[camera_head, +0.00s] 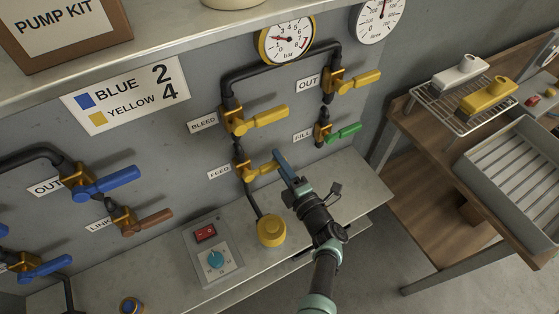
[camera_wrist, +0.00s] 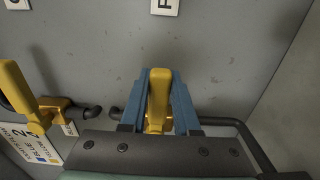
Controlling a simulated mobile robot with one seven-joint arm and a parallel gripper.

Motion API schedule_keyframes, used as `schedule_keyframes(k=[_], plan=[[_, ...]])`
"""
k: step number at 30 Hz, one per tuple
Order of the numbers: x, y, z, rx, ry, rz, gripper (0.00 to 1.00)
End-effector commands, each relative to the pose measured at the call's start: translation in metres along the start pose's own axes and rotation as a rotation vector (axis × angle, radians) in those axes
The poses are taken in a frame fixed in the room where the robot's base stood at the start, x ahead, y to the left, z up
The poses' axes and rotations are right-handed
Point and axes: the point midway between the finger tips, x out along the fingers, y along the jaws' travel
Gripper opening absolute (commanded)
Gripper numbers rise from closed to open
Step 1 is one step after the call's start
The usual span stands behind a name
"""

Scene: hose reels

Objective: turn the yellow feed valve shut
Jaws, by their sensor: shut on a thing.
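The yellow feed valve (camera_head: 246,174) is on the grey panel beside the FEED label, below the bleed valve. Its yellow handle points right in the head view. My gripper (camera_head: 281,160) has its blue fingers at the outer end of that handle. In the wrist view, the yellow handle (camera_wrist: 158,92) lies between the two blue fingers of my gripper (camera_wrist: 160,80), which are shut on it. The fingers hide part of the handle in the head view.
Close by are the yellow BLEED handle (camera_head: 264,117), green FILL handle (camera_head: 344,132) and yellow OUT handle (camera_head: 359,80). A control box (camera_head: 228,264) and round yellow part (camera_head: 271,231) stand below on the ledge. Blue-handled valves are at left. A tray (camera_head: 463,165) is at right.

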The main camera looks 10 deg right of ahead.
Motion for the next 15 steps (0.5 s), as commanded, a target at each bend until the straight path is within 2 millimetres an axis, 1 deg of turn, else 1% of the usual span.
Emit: schedule_keyframes(k=[2,3,7,15], plan=[[-0.0007,-0.0024,-0.0017,0.005,0.002,-0.004,0.0],[-0.0008,-0.0024,-0.0017,0.005,0.002,-0.004,0.37],[-0.0006,-0.002,-0.0014,0.003,0.002,-0.003,0.6],[-0.0004,-0.0008,-0.0007,0.001,0.001,-0.002,0.6]])
